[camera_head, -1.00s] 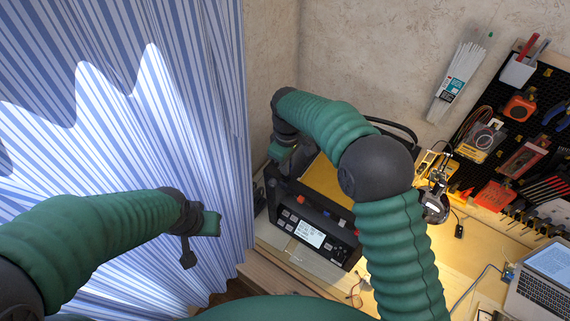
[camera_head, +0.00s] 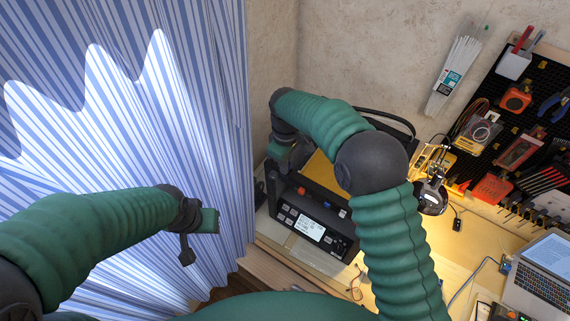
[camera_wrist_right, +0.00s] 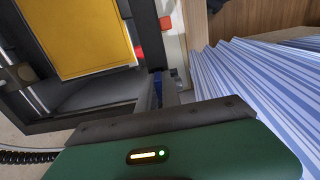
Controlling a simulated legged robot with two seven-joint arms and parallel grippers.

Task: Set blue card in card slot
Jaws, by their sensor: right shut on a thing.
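My right gripper (camera_head: 280,158) is at the left side of the black 3D printer (camera_head: 336,222), pointing down. In the right wrist view my right gripper (camera_wrist_right: 168,88) is shut on a small blue piece, the blue card (camera_wrist_right: 157,90), of which only a sliver shows beside the printer's dark frame. The card slot cannot be made out; the gripper hides that area. I cannot tell whether the card touches the printer. My left gripper (camera_head: 203,232) hangs in front of the striped curtain, away from the printer, with no object seen in it.
The printer's yellow plate (camera_wrist_right: 78,35) is close to the right gripper. The striped curtain (camera_head: 130,90) stands at the left. The pegboard (camera_head: 520,130) with tools and a laptop (camera_head: 545,270) are at the right.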

